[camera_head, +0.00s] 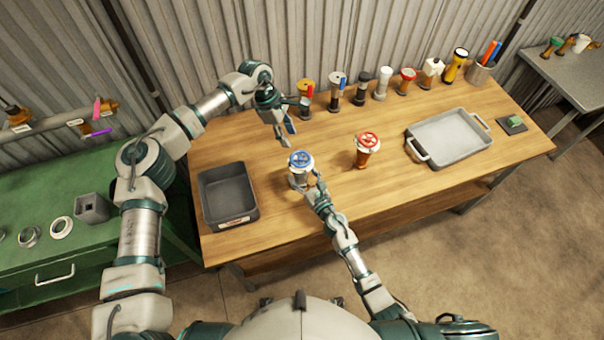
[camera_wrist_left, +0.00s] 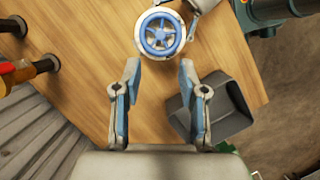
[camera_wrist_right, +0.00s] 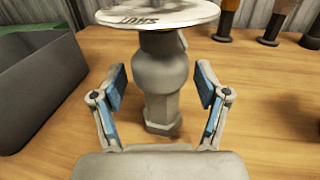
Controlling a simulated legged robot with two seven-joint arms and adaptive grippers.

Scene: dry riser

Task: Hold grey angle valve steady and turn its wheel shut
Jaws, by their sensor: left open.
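The grey angle valve (camera_head: 297,180) stands upright on the wooden bench, topped by a blue wheel (camera_head: 301,161). The wheel shows from above in the left wrist view (camera_wrist_left: 160,33). In the right wrist view the grey valve body (camera_wrist_right: 160,78) stands between the fingers under a white disc marked "SHUT" (camera_wrist_right: 157,14). My left gripper (camera_head: 287,129) is open and empty, behind and above the valve. My right gripper (camera_wrist_right: 162,92) is open around the body, with gaps visible on both sides; in the head view its fingertips are partly hidden by the valve.
A red-wheeled orange valve (camera_head: 367,150) stands to the right. A dark grey bin (camera_head: 228,196) is at the left, and a grey tray (camera_head: 448,137) at the right. Several valves and torches line the back edge, including a yellow torch (camera_head: 456,66). Bare wood lies between them.

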